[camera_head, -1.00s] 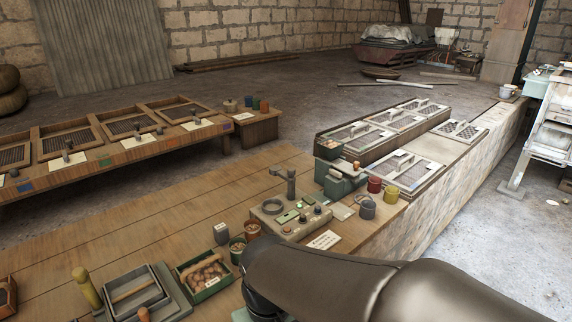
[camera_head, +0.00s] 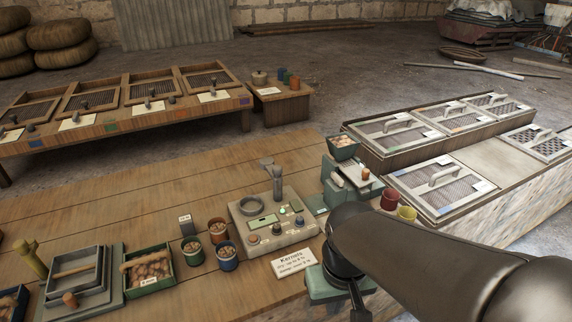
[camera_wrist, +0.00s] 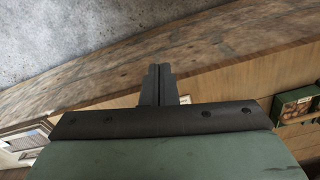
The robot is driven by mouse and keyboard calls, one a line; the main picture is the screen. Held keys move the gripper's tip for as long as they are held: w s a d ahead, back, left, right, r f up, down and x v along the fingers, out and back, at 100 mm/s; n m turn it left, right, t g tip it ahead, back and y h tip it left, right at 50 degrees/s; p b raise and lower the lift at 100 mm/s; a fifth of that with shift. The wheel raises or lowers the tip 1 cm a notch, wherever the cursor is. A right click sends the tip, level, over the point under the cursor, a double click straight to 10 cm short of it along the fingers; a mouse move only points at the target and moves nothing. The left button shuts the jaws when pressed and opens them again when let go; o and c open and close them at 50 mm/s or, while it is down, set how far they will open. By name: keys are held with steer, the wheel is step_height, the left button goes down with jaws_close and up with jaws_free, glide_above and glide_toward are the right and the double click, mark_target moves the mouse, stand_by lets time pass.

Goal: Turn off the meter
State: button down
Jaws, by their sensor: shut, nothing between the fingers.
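The meter appears to be the pale grey box (camera_head: 284,238) on the wooden table, in the middle of the head view. Its top carries a round ring, an upright post, a green display, small buttons and a row of knobs along the front. A "Kernels" card (camera_head: 293,262) lies before it. My gripper (camera_wrist: 159,72) is shut and empty in the wrist view, with its dark fingers against the table's edge in the picture. In the head view my wrist is right of the card, apart from the meter; the fingertips are not clear there. The meter is not recognisable in the wrist view.
A green device with a hopper (camera_head: 342,147) stands right of the meter, with a red cup (camera_head: 389,200) and yellow cup (camera_head: 407,214) beyond. Small pots (camera_head: 227,256) and a green bin (camera_head: 148,272) stand left. Bare planks (camera_head: 120,205) lie further left.

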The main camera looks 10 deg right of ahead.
steer(key=r+n+t+y+p, duration=0.1)
steer(key=n+t+p, duration=0.2)
glide_above(294, 201)
steer(key=s+d, duration=0.2)
steer(key=s, duration=0.3)
steer(key=shift+a+r, duration=0.15)
steer(key=shift+a, duration=0.1)
steer(key=p+x, duration=0.2)
steer(key=x, duration=1.2)
steer(key=shift+s+d+p, duration=0.1)
steer(key=shift+d+p, duration=0.05)
steer(key=shift+p, duration=0.2)
